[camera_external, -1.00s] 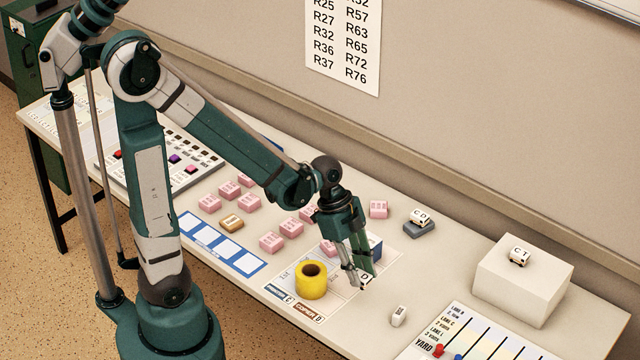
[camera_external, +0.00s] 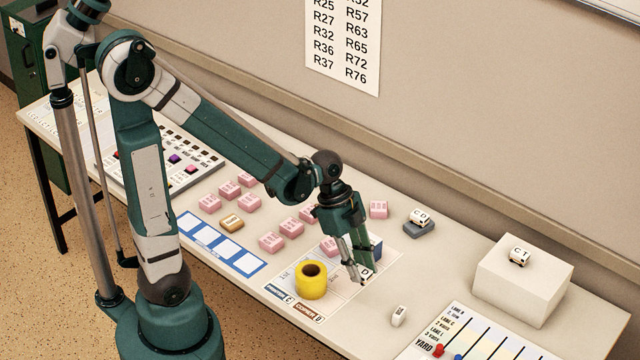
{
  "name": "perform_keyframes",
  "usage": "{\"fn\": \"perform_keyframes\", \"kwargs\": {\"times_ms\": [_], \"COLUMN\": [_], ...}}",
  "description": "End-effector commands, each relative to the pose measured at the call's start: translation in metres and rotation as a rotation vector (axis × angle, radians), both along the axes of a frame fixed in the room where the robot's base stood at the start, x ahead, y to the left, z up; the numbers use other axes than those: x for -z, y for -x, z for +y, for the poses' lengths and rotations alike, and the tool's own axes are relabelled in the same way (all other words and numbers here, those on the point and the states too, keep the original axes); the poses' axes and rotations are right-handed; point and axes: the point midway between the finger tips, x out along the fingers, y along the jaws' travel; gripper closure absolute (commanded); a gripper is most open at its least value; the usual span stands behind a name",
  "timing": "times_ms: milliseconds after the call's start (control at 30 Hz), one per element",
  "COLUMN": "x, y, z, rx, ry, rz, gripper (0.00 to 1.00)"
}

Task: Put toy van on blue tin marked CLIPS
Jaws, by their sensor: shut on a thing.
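My gripper (camera_external: 362,278) is shut on a small white toy van (camera_external: 367,272) with a letter D on it, at the printed sheet near the middle of the table. The fingers cover much of the van. I cannot tell whether it touches the sheet. A blue tin (camera_external: 377,246) stands just behind the gripper; the gripper hides most of it, and its CLIPS marking cannot be read.
A yellow tape roll (camera_external: 311,281) stands close left of the gripper. Several pink blocks (camera_external: 271,242) lie further left. Other white vans sit on a grey block (camera_external: 420,229), on a white box (camera_external: 505,285) and on the table (camera_external: 399,316). A yard board (camera_external: 480,340) lies front right.

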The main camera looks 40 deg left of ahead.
Motion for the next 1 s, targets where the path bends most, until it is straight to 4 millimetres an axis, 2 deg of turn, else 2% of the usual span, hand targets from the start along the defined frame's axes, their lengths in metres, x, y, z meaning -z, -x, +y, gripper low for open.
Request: {"fn": "perform_keyframes", "kwargs": {"times_ms": [167,367,700,1000], "x": [-0.009,-0.026,-0.061,-0.076], "y": [-0.013,-0.043,-0.113,-0.152], "z": [0.005,0.019,0.062,0.093], "rx": [0.001,0.011,0.037,0.056], "ry": [-0.001,-0.003,-0.004,-0.001], "rz": [0.001,0.0,0.0,0.0], "gripper": [0.89,0.89,0.89,0.89]}}
